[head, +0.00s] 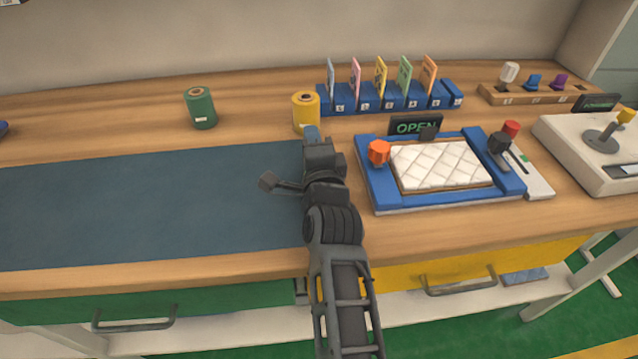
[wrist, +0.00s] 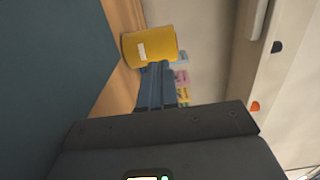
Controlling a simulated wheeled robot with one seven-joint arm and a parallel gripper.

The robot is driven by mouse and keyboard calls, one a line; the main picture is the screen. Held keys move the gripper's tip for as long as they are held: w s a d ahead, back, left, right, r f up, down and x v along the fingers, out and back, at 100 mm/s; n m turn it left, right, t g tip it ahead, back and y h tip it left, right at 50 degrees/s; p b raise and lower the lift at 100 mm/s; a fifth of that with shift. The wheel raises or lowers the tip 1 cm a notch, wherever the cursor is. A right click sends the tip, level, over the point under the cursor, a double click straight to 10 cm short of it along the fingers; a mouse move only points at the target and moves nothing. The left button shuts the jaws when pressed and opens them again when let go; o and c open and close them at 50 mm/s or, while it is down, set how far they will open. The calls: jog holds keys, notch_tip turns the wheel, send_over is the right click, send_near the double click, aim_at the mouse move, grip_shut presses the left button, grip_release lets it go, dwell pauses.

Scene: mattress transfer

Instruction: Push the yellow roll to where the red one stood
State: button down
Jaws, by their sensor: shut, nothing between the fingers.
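The yellow roll (head: 306,108) stands upright on the wooden table, behind the right end of the dark blue mat. It also shows in the wrist view (wrist: 150,45), lying sideways in that picture, with a white label. My gripper (head: 311,130) is shut and empty, with its blue fingertips at the near side of the yellow roll. In the wrist view the fingers (wrist: 156,68) reach to the roll's edge; I cannot tell whether they touch it. No red roll shows in either view.
A green roll (head: 200,108) stands to the left, with bare table between it and the yellow roll. A blue card rack (head: 392,105) stands close on the right. A blue-framed press with a white quilted mattress (head: 440,165) lies right of my arm. The blue mat (head: 150,205) is clear.

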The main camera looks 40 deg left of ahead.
jog(key=p+v, duration=0.1)
jog(key=v, duration=0.8)
jog(key=shift+s+d, duration=0.1)
jog(key=shift+d, duration=0.05)
